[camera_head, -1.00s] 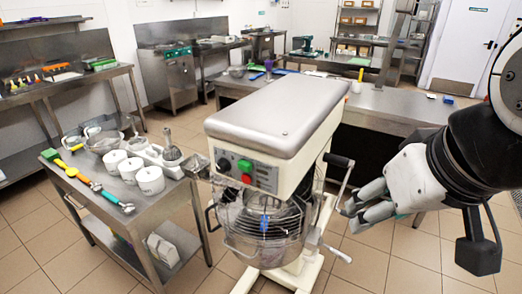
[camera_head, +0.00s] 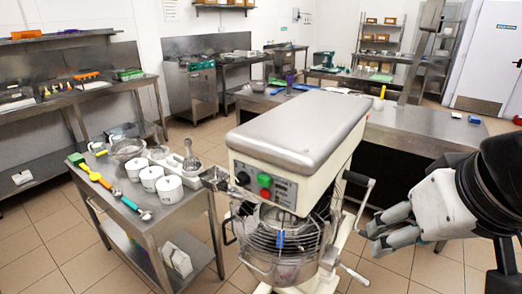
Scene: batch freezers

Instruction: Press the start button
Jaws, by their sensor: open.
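The mixer (camera_head: 300,130) stands in the middle of the head view, cream with a grey metal top. Its front panel (camera_head: 265,187) carries a black knob (camera_head: 242,178), a green button (camera_head: 265,180) and a red button (camera_head: 265,193) below the green one. No lettering on the buttons can be read. A wire guard (camera_head: 275,240) covers the bowl below the panel. My gripper (camera_head: 372,238) is at the right, beside the mixer's crank handle, with its fingers apart and nothing seen between them. It is well to the right of the buttons.
A steel cart (camera_head: 150,235) at the left holds white containers (camera_head: 168,188), coloured scoops (camera_head: 88,171) and a bowl. The mixer's crank handle (camera_head: 363,195) sticks out close to my gripper. A long steel counter (camera_head: 420,130) stands behind. Tiled floor lies open in front of the cart.

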